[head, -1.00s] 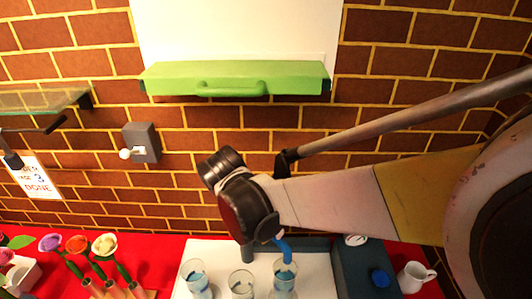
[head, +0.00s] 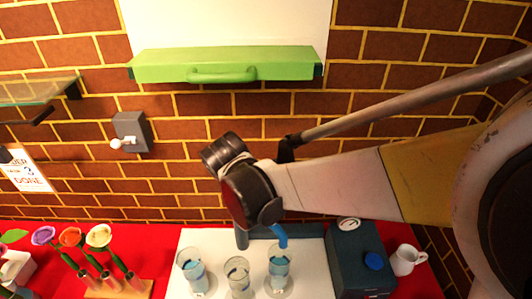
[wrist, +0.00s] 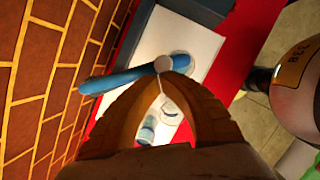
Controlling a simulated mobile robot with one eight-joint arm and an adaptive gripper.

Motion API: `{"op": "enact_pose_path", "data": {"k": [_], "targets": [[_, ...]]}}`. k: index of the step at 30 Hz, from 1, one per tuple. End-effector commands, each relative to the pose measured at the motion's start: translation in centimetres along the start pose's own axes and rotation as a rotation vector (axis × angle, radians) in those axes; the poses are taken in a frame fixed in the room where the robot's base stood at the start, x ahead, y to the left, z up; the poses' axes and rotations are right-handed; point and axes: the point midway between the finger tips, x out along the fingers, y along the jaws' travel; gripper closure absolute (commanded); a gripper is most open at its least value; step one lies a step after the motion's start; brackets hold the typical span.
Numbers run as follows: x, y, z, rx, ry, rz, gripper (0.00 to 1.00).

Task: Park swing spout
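The swing spout is a blue tube (head: 280,236) on a dark post, and its free end hangs over the right-hand glass (head: 279,261). In the wrist view the blue tube (wrist: 115,82) runs across just past my fingertips. A thin white stem with a white knob (wrist: 162,64) rises from near the spout. My gripper's two brown fingers (wrist: 166,80) arch together, and their tips close around this stem. The contact itself is partly hidden. In the head view my dark wrist stands above the spout and hides the fingers.
A dark box with a gauge and blue knob (head: 374,261) and a white jug (head: 405,258) stand right. Flowers (head: 99,236) stand left. A wall switch (head: 130,132) and green shutter (head: 225,65) are above.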

Motion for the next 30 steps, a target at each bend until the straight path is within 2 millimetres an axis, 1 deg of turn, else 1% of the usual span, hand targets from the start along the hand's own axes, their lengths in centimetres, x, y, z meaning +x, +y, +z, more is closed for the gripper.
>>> {"op": "enact_pose_path", "data": {"k": [5,11,16,24,30], "targets": [[0.2,-0.1,0.6,-0.031,0.0,0.011,1.0],[0.7,-0.1,2.0,-0.115,-0.001,0.04,1.0],[1.3,0.1,3.9,-0.239,0.0,0.081,1.0],[2.4,1.2,7.1,-0.455,-0.001,0.153,1.0],[3.0,2.2,8.7,-0.451,0.0,0.152,1.0]]}}
